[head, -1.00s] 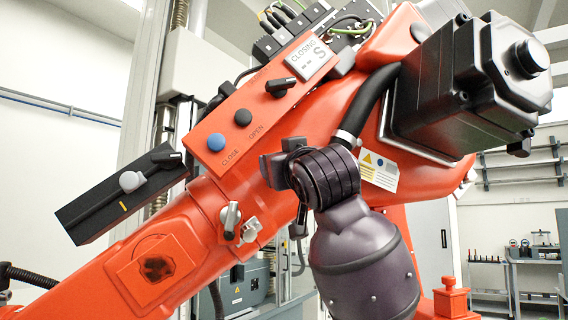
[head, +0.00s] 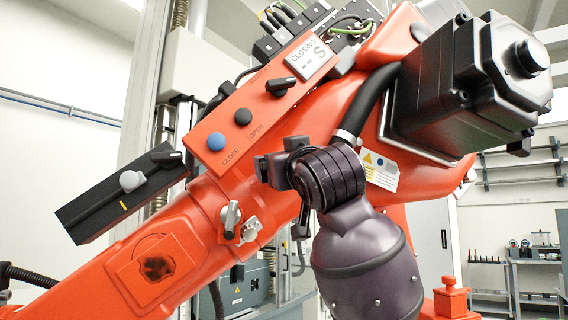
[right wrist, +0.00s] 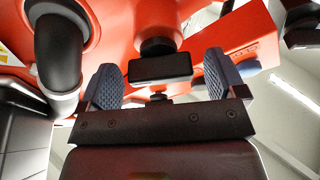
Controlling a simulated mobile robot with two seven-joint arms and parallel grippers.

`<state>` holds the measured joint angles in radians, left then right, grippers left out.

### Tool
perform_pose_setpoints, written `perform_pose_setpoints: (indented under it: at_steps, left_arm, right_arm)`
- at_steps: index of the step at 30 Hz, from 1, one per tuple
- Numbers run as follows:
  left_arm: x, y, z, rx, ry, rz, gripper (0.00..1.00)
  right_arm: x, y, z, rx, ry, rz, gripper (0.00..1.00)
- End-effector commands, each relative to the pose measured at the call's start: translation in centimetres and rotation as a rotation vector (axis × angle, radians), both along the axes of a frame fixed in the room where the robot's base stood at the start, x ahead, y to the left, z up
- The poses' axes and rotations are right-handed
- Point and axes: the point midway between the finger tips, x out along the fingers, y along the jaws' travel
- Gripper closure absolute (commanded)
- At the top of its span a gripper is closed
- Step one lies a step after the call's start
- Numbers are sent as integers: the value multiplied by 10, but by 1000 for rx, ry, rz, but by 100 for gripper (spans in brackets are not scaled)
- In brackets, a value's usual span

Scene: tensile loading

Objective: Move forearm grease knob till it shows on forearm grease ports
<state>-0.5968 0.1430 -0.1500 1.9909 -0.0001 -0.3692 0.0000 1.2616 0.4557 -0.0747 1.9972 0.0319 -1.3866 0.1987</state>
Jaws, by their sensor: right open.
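In the right wrist view, a black knob with a bar-shaped handle (right wrist: 160,68) sticks out from the orange robot body. My right gripper (head: 279,157) is open; in the right wrist view (right wrist: 160,82) its two blue-grey padded fingers stand on either side of the handle, with visible gaps. In the head view my gripper and dark wrist hide this knob. No label or port marking is readable beside it, so I cannot tell its setting. My left gripper is not in view.
An orange panel (head: 200,150) with a blue CLOSE button (head: 217,141), a dark OPEN button (head: 243,117), a black selector (head: 280,87) and a CLOSING display (head: 313,58) lies up-left. A thick black hose (head: 372,108) passes to the right. Metal valves (head: 230,218) stand below left.

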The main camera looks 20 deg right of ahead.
Motion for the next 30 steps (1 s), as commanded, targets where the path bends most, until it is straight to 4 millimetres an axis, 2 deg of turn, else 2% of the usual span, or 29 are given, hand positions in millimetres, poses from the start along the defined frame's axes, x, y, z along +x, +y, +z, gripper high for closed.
perform_pose_setpoints:
  at_steps: [9, 15, 21, 30]
  left_arm:
    - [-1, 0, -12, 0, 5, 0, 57]
    - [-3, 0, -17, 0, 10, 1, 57]
    - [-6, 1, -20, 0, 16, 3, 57]
    - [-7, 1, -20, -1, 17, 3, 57]
  right_arm:
    - [-54, -2, -18, -1, -2, 3, 11]
    - [-81, -3, -26, -1, -1, 2, 11]
    - [-92, -3, -29, 0, 0, 1, 11]
    - [-93, -3, -29, 0, 1, 1, 11]
